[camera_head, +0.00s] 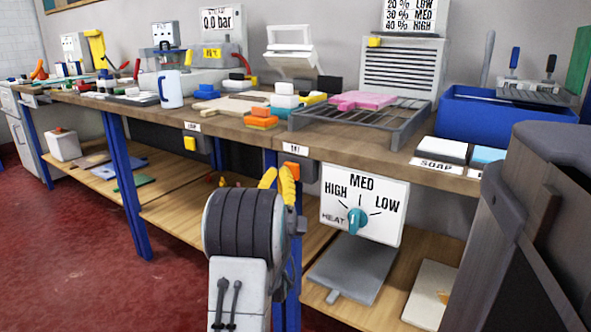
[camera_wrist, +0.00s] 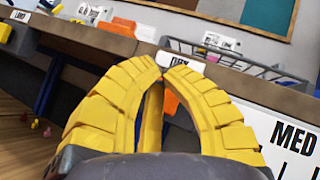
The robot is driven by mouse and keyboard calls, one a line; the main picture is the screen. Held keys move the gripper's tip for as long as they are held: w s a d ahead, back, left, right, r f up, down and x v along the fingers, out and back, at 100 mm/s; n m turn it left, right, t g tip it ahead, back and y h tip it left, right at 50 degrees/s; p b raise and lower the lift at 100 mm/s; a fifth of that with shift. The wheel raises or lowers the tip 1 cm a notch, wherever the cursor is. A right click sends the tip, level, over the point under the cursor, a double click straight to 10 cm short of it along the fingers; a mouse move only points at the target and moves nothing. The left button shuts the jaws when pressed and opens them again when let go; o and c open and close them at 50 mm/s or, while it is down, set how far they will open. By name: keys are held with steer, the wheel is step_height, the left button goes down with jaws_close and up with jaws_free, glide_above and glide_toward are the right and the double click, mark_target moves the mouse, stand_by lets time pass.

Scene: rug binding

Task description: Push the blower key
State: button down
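An orange key (camera_head: 292,168) sits on a grey box under the front edge of the bench, below a label that reads DRY. No label reads "blower", so I cannot tell for certain that this is the blower key. In the wrist view the orange key (camera_wrist: 170,101) shows partly between and behind my fingers. My gripper (camera_head: 277,172) has yellow ribbed fingers and is just in front of the key. In the wrist view its fingertips (camera_wrist: 160,68) come together, with nothing held. Whether they touch the key cannot be told.
A yellow key (camera_head: 190,143) is under the bench edge to the left. A heat dial panel (camera_head: 385,205) hangs to the right. A louvred grey unit (camera_head: 402,68) with a yellow button stands behind the wire rack (camera_head: 365,125). A blue bench leg is close behind my gripper.

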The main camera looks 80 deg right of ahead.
steer(key=shift+s+d, duration=0.1)
steer(key=shift+d, duration=0.3)
steer(key=shift+s+d, duration=0.2)
steer(key=shift+d, duration=0.75)
stand_by(2.2)
steer(key=shift+a, duration=0.15)
steer(key=shift+w+a, duration=0.15)
steer(key=shift+a, duration=0.6)
stand_by(1.0)
